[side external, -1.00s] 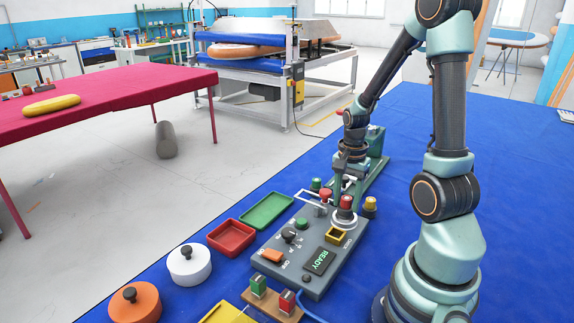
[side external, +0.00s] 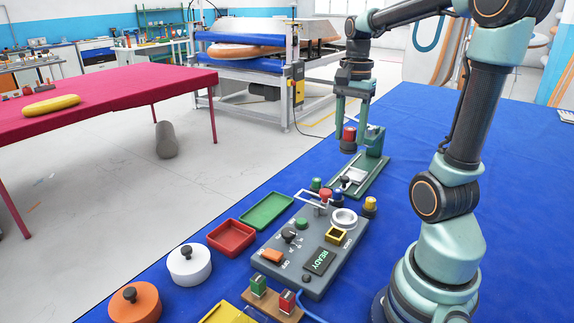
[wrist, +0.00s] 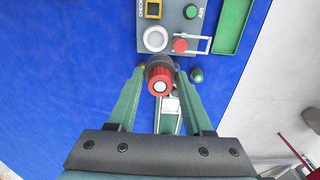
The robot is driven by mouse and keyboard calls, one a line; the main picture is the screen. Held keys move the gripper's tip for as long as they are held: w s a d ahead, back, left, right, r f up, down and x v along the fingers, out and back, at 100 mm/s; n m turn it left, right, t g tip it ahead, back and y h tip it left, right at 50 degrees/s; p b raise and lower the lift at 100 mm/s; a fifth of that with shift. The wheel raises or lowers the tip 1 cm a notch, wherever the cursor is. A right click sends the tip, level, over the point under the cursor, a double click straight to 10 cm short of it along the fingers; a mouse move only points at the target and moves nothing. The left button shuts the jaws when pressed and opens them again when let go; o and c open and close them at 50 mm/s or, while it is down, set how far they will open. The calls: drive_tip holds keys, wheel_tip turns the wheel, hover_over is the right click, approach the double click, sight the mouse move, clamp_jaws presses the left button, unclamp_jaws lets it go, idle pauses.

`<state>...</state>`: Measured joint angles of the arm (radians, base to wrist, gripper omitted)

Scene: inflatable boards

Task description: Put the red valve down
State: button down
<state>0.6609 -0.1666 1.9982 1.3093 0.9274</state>
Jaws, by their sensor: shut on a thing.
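The red valve (side external: 349,133), a red cap on a dark round body, is held between the fingers of my gripper (side external: 351,122). It hangs upright in the air beyond the grey control box (side external: 310,262). In the wrist view the red valve (wrist: 160,84) sits between the two green fingertips of my gripper (wrist: 160,74). The white ring (side external: 344,217) on the box is bare; it also shows in the wrist view (wrist: 155,39).
A green stand with a tray base (side external: 362,178) is close below my gripper. Green (side external: 316,184), blue (side external: 338,199) and yellow (side external: 370,204) capped pieces stand around the box's far end. Red (side external: 231,239) and green (side external: 266,212) trays lie left. Blue mat is clear at right.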

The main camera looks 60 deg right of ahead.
drive_tip(key=w+a+f, duration=0.1)
drive_tip(key=w+a, duration=0.2)
drive_tip(key=w, duration=0.7)
drive_tip(key=w+a+f, duration=0.2)
drive_tip(key=w, duration=0.8)
wheel_tip(320, 180, down, 20)
drive_tip(key=shift+w+r, duration=0.15)
drive_tip(key=shift+r, duration=0.1)
drive_tip(key=shift+f, duration=0.1)
drive_tip(key=shift+c, duration=1.5)
unclamp_jaws()
